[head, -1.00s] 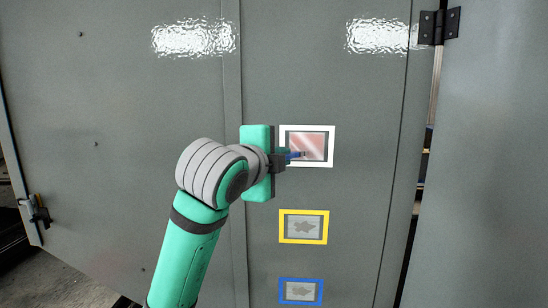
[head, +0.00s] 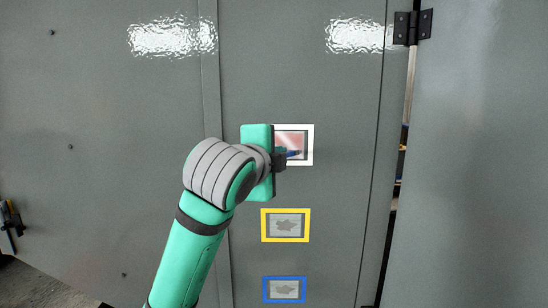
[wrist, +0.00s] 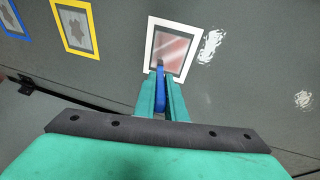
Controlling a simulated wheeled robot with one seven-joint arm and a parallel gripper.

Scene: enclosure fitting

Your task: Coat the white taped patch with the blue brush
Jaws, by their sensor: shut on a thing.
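The white taped patch (head: 308,146) is a white tape frame on the grey cabinet panel. Its inside is reddish-pink with pale streaks, and my gripper covers its left part in the head view. It also shows in the wrist view (wrist: 190,62), straight ahead of the fingers. My gripper (head: 283,156) is shut on the blue brush (wrist: 160,88), which points at the patch. The brush tip overlaps the lower part of the patch in the wrist view (wrist: 160,64); I cannot tell whether it touches. The fingers also show in the wrist view (wrist: 160,95).
Below the white patch are a yellow taped patch (head: 264,226) and a blue taped patch (head: 266,290), each with a grey blotch inside. A black hinge (head: 412,27) and an open gap stand at the right.

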